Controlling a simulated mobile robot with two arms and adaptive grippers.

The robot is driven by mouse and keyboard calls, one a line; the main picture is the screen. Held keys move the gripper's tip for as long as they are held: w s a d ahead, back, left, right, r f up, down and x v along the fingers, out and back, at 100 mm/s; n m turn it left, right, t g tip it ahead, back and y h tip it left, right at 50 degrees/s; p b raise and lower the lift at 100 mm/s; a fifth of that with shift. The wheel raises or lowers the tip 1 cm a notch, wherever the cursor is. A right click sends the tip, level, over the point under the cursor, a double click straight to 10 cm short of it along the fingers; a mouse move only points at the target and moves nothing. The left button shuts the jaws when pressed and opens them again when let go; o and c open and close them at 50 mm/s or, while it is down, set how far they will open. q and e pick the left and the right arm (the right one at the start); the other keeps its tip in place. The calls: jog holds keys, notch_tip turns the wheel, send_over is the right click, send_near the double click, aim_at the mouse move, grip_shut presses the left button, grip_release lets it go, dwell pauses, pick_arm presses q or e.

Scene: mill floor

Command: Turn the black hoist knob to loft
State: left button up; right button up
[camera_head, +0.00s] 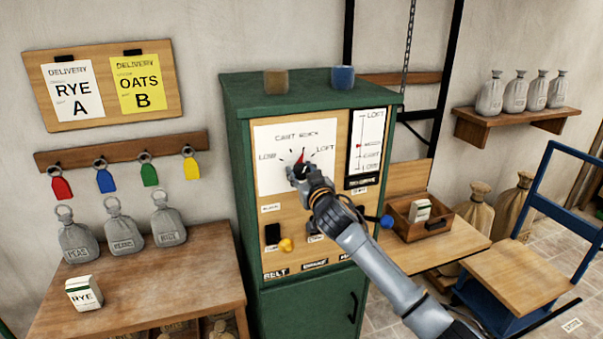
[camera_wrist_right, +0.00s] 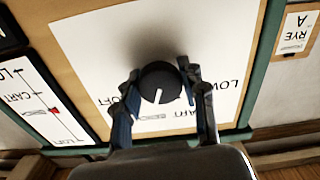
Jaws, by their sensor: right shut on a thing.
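The black hoist knob (camera_wrist_right: 158,84) sits on a white dial plate (camera_head: 268,150) on the green cabinet. In the right wrist view, which is upside down, its white line points down and slightly left, between the two end labels. My right gripper (camera_head: 302,172) is shut around the knob, a finger on each side (camera_wrist_right: 160,88). In the head view the gripper hides most of the knob; a red pointer shows just above it. LOW is at the dial's left and LOFT at its right. My left gripper is not in view.
A scale (camera_head: 367,145) with a red marker near its middle is right of the dial. A yellow knob (camera_head: 286,245) and a blue ball (camera_head: 386,222) are lower down. A wooden tray (camera_head: 418,228) stands right; a table (camera_head: 140,290) with grey sacks stands left.

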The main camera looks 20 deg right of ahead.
jog(key=m, duration=0.3)
jog(key=shift+a+f+b, duration=0.1)
jog(key=shift+b, duration=0.3)
jog(key=shift+m, duration=2.1)
jog(key=o, duration=1.2)
jog(key=shift+c, duration=0.2)
jog(key=s, duration=1.2)
jog(key=shift+d, duration=0.3)
